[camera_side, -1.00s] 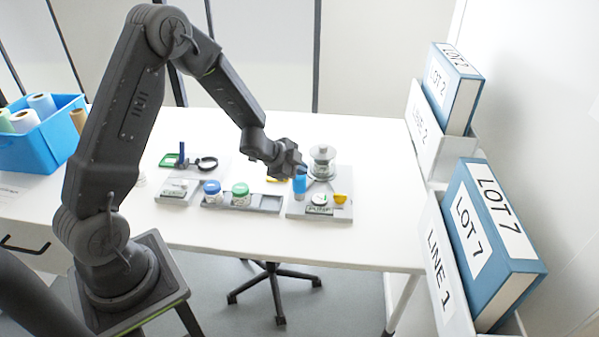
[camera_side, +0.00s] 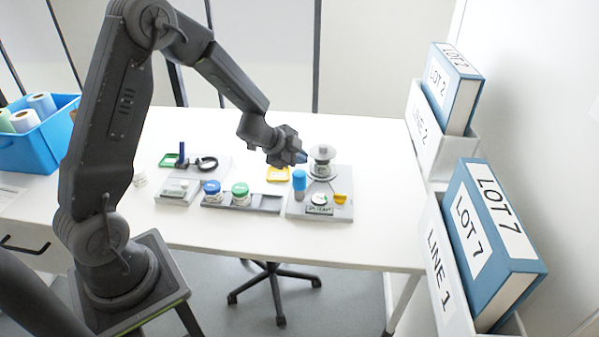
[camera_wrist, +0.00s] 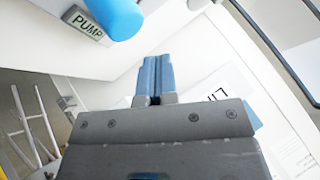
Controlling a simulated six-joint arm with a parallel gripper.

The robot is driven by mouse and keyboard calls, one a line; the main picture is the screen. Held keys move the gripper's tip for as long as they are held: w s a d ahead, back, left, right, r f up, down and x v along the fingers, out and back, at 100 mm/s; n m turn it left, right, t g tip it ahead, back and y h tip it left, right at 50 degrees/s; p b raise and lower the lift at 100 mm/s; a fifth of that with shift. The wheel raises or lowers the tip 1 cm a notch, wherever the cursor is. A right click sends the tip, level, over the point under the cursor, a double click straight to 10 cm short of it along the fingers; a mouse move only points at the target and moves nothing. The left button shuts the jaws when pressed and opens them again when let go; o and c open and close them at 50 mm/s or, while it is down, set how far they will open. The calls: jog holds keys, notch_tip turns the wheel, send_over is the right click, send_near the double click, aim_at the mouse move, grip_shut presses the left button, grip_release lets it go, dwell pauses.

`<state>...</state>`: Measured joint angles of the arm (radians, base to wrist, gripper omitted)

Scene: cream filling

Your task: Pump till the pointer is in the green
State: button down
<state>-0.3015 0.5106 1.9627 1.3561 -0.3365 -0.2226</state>
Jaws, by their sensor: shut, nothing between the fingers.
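The pump's blue cylindrical top (camera_side: 299,179) stands upright on a grey base (camera_side: 335,215) in the side view. Its lower end also shows large at the top of the wrist view (camera_wrist: 118,14). A label (camera_wrist: 84,24) reading PUMP is beside it there. A small round pale dial (camera_side: 319,198) sits on the base, too small to read its pointer. My gripper (camera_side: 303,157) is shut and empty, above and behind the blue top, apart from it. Its blue fingertips (camera_wrist: 153,62) are together in the wrist view.
A metal-topped round container (camera_side: 321,160) stands at the back of the base, close to my gripper. A yellow piece (camera_side: 340,198) is at the right. Two jars, blue-lidded (camera_side: 212,190) and green-lidded (camera_side: 240,192), sit in a grey tray (camera_side: 270,203) to the left.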

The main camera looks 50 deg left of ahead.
aim_at(300, 174)
jog(key=shift+r, duration=2.45)
dwell(0.8)
jog(key=shift+f, duration=3.05)
jog(key=shift+f, duration=0.1)
jog(key=shift+f, duration=0.35)
